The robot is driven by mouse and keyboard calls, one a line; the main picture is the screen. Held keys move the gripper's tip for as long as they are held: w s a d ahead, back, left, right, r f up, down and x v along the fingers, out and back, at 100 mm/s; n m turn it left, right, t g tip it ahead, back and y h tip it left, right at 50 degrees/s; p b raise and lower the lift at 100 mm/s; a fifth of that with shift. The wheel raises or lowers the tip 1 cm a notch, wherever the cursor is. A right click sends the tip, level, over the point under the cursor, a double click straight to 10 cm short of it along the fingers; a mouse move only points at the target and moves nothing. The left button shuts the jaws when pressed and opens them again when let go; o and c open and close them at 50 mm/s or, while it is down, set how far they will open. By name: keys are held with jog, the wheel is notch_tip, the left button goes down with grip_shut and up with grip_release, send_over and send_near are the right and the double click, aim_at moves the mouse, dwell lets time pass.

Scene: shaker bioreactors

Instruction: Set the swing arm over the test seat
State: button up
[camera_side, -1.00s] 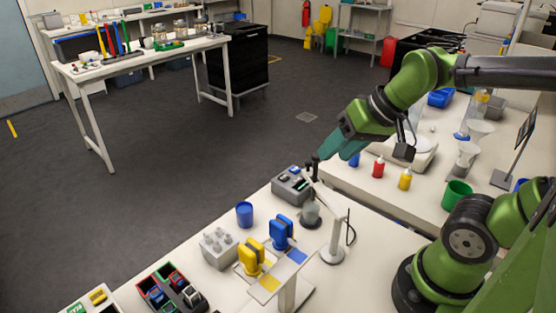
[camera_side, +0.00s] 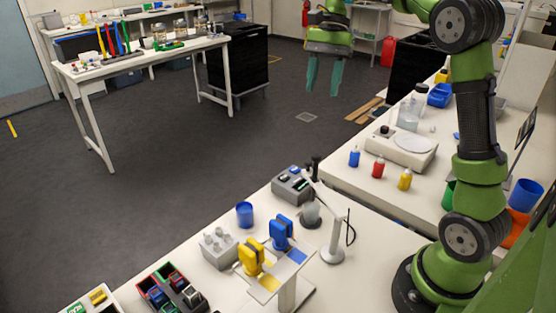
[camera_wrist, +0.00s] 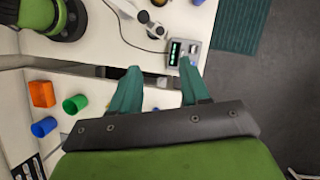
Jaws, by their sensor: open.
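The white swing arm (camera_side: 328,199) reaches from the top of its white post (camera_side: 336,238) toward the upper left and ends at a black head (camera_side: 314,163). A small glass vessel (camera_side: 311,210) on a dark round base, which looks like the test seat, stands beside the post. I cannot tell whether the head is directly above it. My gripper (camera_side: 324,90) is open and empty, high up and well apart from the swing arm. In the wrist view the fingertips (camera_wrist: 160,72) are spread, with the swing arm's stand (camera_wrist: 145,16) near the top edge.
A grey meter box (camera_side: 292,185) stands beside the seat, with a blue cup (camera_side: 244,214), yellow and blue upright pieces (camera_side: 251,257) and a grey rack (camera_side: 218,248) nearer. A balance (camera_side: 402,146) and small bottles (camera_side: 377,167) stand on the right table.

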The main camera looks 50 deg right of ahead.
aim_at(309, 161)
jog(key=x, duration=1.6)
jog(key=shift+f, duration=0.15)
grip_shut()
